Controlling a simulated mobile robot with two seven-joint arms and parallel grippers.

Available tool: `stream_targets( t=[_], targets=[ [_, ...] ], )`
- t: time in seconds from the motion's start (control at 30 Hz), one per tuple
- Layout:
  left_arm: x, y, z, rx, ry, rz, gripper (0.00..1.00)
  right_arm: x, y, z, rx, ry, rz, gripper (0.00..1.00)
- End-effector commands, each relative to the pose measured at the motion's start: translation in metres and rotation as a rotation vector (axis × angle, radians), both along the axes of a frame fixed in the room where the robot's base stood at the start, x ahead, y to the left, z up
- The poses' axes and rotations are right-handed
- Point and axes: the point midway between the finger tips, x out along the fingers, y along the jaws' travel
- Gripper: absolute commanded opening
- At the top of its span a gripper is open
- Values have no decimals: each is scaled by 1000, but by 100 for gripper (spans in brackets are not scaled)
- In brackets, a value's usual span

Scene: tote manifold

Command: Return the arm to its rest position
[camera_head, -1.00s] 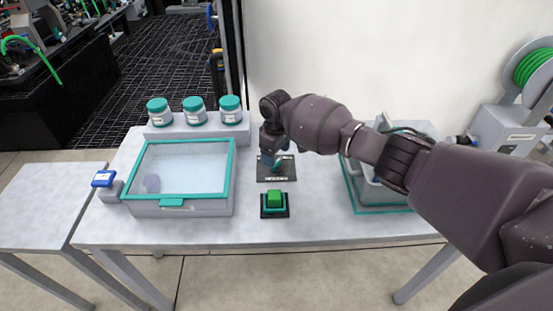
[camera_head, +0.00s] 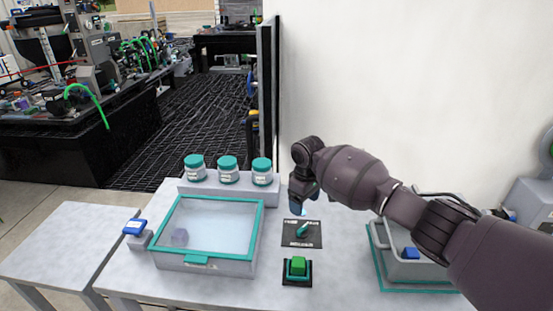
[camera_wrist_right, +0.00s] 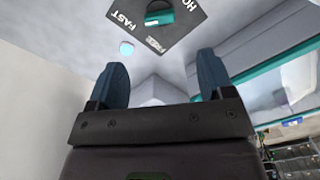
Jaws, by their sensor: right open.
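My right arm reaches in from the right edge of the head view, still stretched out over the table (camera_head: 340,280). Its gripper (camera_head: 298,208) is above and behind the black plate with a teal knob (camera_head: 303,230), apart from it. In the right wrist view the gripper (camera_wrist_right: 160,82) has two blue fingers spread wide with nothing between them. My left gripper is not in view.
A teal-rimmed clear-lidded box (camera_head: 205,260) stands left of the plate, with several teal-capped jars behind. A green button (camera_head: 298,266) sits in front of the plate. A grey tote (camera_head: 415,270) with a blue block (camera_head: 410,253) is under my forearm. A wall rises behind.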

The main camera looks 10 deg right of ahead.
Motion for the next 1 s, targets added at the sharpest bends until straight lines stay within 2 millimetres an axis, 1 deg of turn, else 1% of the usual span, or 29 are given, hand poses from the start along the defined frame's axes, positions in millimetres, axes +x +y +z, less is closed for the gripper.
stream_targets(
  t=[0.07, 0.13, 0.23, 0.27, 0.37, 0.4, 0.5, 0.53, 0.67, 0.8, 0.87, 1.0],
  targets=[
    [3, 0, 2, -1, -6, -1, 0, 2, 1, 0, 9, -15, -6, 74],
    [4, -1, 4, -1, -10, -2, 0, 9, 3, 0, 21, -55, -13, 74],
    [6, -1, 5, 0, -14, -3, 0, 25, 11, 7, 37, -171, -7, 74],
    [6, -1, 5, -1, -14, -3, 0, 31, 15, 12, 46, -217, -1, 74],
    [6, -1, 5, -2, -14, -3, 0, 51, 33, 36, 85, -379, 25, 74],
    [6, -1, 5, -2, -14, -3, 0, 57, 42, 47, 105, -442, 37, 74],
    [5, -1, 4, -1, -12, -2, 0, 65, 61, 64, 158, -577, 63, 74],
    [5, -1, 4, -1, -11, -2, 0, 65, 66, 67, 176, -614, 69, 74],
    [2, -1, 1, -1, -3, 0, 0, 59, 85, 72, 262, -765, 86, 74],
    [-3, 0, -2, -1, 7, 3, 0, 42, 96, 70, 352, -899, 85, 74],
    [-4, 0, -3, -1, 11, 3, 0, 32, 98, 66, 389, -950, 76, 74],
    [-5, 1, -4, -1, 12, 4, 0, 3, 94, 55, 463, -1058, 40, 74]
  ],
)
